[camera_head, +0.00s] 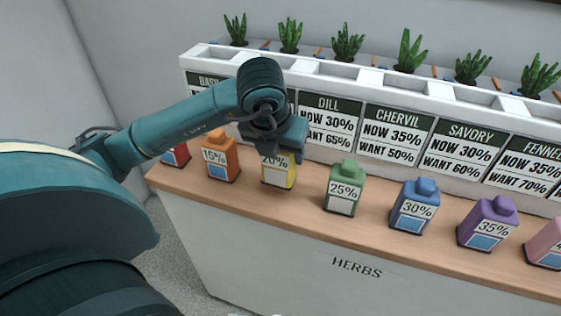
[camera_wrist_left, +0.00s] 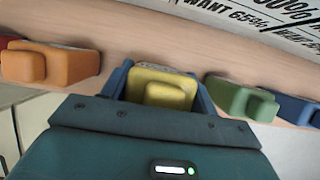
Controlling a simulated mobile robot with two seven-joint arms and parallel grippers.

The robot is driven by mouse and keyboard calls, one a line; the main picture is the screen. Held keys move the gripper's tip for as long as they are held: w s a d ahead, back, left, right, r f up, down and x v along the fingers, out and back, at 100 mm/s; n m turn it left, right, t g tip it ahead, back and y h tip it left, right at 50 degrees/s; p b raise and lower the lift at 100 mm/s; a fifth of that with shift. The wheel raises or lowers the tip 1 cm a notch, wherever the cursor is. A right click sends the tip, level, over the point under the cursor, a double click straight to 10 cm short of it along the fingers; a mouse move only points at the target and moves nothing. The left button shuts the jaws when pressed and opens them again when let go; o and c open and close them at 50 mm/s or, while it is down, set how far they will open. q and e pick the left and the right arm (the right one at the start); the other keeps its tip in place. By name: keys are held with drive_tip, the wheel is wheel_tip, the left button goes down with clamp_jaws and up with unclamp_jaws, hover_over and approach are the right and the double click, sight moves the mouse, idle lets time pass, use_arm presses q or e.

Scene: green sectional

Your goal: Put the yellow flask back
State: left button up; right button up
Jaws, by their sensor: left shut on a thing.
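The yellow flask (camera_head: 277,176), labelled 20%, stands upright in the row on the wooden counter top (camera_head: 300,204), between the orange and green flasks. My left gripper (camera_head: 279,150) reaches down over it from above and is shut on it, hiding its upper part in the head view. In the left wrist view the yellow flask's cap and shoulders (camera_wrist_left: 160,92) sit between the two blue fingers (camera_wrist_left: 160,86). The flask's base appears at counter level, but I cannot tell if it bears on the wood. My right gripper is not in view.
Close neighbours are the orange 15% flask (camera_head: 219,158) and the green 25% flask (camera_head: 344,188). A red flask (camera_head: 176,154) stands left; blue (camera_head: 413,206), purple (camera_head: 487,224) and pink (camera_head: 547,244) flasks stand right. Behind is a white planter (camera_head: 330,85) with herb signs.

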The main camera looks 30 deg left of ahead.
sight(280, 161)
use_arm(q)
drive_tip(key=shift+f, duration=1.6)
drive_tip(key=o, duration=1.1)
drive_tip(key=shift+r, duration=0.1)
drive_tip(key=p+v, duration=0.1)
drive_tip(key=v, duration=1.1)
drive_tip(key=shift+p, duration=0.4)
